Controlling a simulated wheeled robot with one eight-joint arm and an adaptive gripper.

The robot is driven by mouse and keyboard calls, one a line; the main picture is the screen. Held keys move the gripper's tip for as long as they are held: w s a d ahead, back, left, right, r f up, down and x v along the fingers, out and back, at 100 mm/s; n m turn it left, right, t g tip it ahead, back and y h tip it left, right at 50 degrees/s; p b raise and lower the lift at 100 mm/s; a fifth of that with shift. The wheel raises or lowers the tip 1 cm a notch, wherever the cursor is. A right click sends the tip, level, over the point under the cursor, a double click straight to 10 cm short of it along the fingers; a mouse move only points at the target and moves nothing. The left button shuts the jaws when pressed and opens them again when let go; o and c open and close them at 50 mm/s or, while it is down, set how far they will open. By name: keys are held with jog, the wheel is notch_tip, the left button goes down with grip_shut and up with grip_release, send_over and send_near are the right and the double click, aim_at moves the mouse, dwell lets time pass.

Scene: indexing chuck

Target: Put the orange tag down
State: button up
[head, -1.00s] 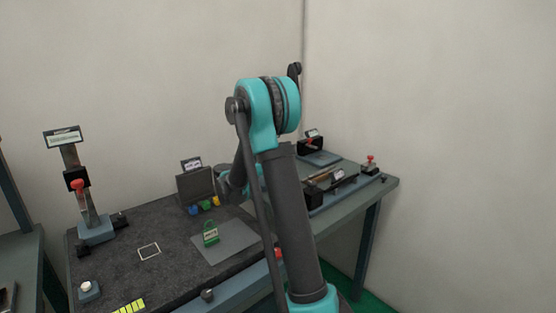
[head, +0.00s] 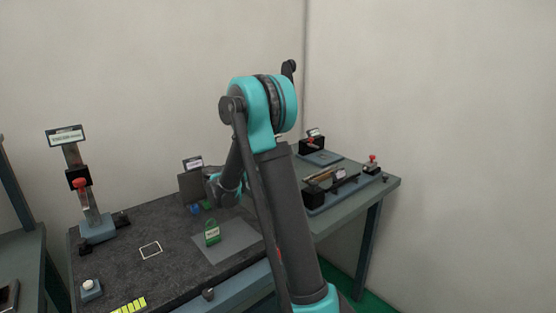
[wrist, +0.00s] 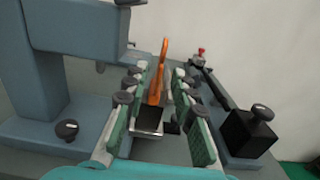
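The orange tag (wrist: 156,88) shows in the wrist view, nearly edge-on between the fingers, with its narrow curved top reaching past the fingertips. In the head view my arm hides the fingers and the orange tag.
A blue-grey machine body (wrist: 92,30) stands close on the left in the wrist view. A black block (wrist: 248,132) is on the right.

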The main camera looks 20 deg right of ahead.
jog(key=v, duration=0.7)
jog(key=shift+a, duration=0.2)
jog(key=shift+s, duration=0.1)
